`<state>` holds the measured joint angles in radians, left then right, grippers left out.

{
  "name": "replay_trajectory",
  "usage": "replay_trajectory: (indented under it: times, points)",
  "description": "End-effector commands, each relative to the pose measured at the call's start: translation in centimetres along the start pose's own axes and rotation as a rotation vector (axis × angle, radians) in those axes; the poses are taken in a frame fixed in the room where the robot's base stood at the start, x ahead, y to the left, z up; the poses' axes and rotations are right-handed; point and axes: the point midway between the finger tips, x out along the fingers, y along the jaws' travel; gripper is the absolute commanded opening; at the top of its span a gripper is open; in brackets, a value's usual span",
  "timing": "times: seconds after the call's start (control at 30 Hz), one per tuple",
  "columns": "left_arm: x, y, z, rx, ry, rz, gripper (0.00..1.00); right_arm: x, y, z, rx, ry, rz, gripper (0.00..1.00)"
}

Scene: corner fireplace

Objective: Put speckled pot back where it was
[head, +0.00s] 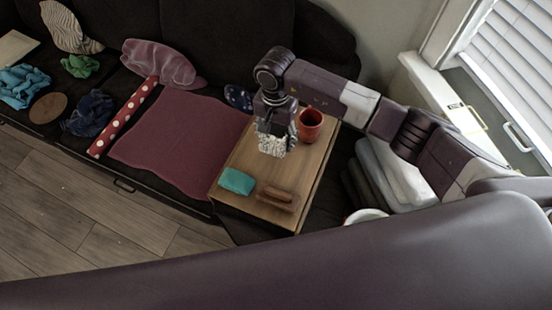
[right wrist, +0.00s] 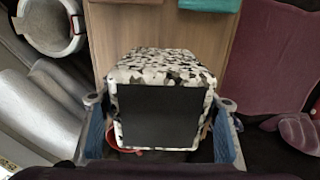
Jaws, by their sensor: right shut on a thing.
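The speckled pot (head: 274,145) is black and white, with a square dark face (right wrist: 158,115) showing in the right wrist view. The arm hides part of the pot in the head view. My left gripper is out of view.
The table also holds a red cup (head: 310,124), a folded teal cloth (head: 237,181) and a brown item (head: 276,197). A maroon cloth (head: 180,140) lies on the dark sofa to the left. White folded stacks (head: 388,172) and a white round container (head: 366,216) are at right.

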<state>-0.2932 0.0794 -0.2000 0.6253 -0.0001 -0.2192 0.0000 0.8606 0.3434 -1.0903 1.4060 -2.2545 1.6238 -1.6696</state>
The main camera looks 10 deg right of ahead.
Motion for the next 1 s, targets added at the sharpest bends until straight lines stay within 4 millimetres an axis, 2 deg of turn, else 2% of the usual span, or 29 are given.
replay_trajectory:
  times: [0.03, 0.1, 0.2, 0.43, 0.63, 1.0]
  points:
    - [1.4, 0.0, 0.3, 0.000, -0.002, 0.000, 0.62, 2.0, 0.0, 0.1, -0.001, -0.002, 0.000, 0.16]
    - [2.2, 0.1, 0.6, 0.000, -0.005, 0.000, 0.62, 3.4, -0.1, 0.1, 0.000, -0.003, -0.001, 0.16]
    - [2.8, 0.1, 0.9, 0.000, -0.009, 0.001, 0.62, 4.6, -0.1, 0.1, -0.001, -0.001, -0.002, 0.16]
    - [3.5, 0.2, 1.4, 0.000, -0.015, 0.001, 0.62, 6.0, -0.1, 0.0, 0.000, 0.000, -0.002, 0.16]
    - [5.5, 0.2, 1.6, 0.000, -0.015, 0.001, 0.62, 9.2, -0.1, 0.1, -0.001, -0.002, -0.001, 0.16]
    - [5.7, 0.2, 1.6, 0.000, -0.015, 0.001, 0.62, 9.5, -0.1, 0.0, -0.002, 0.001, -0.002, 0.16]
